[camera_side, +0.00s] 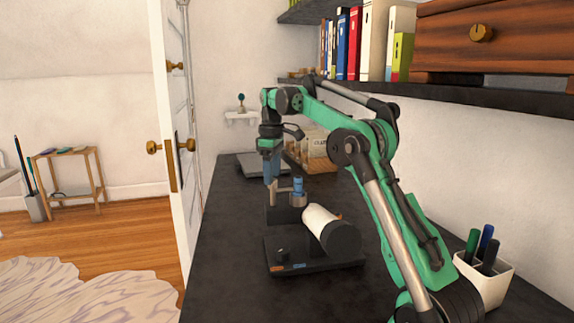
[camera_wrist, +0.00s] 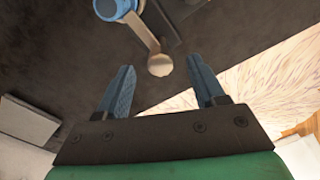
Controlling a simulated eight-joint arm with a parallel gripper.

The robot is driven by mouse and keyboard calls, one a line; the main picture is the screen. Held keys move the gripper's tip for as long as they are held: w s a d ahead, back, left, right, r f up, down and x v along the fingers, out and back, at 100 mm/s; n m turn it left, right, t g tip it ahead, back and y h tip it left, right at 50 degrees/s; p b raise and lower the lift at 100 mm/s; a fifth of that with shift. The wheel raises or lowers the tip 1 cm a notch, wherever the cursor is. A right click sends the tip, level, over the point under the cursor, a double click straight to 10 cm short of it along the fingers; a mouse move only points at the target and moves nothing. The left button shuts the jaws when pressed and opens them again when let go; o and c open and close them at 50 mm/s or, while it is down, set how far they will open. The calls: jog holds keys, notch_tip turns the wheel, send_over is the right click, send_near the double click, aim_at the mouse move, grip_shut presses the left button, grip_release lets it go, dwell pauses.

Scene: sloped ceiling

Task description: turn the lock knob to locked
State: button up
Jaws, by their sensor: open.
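A dark machine (camera_side: 283,241) with a white cylinder (camera_side: 320,225) stands on the black worktop. The wrist view shows the blue part's round top (camera_wrist: 112,7) and the arm (camera_wrist: 143,33), which ends in a pale round knob (camera_wrist: 160,65). A small dark knob (camera_side: 282,253) sits on the base near orange and blue marks. Which knob is the lock knob I cannot tell. My gripper (camera_side: 271,179) is open above the arm's end; in the wrist view the fingers (camera_wrist: 160,75) flank the pale knob, and contact is unclear.
A pen cup (camera_side: 485,280) stands at the front right. A shelf with books (camera_side: 440,95) overhangs the right. An open door (camera_side: 186,190) with brass knobs borders the left edge.

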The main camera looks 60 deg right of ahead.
notch_tip(320, 180, up, 3)
jog(key=shift+w+f, duration=0.1)
jog(key=shift+r, duration=0.5)
jog(key=shift+a+r, duration=0.2)
jog(key=a+r+m+t+h, duration=0.1)
jog(key=a+t, duration=0.2)
jog(key=a, duration=1.1)
jog(key=s+a+f+m+t+y, duration=0.1)
jog(key=s+a+f+t, duration=0.3)
jog(key=s+a+f, duration=0.5)
jog(key=shift+s+a+f, duration=0.35)
jog(key=shift+a+f, duration=0.6)
jog(key=shift+a, duration=0.15)
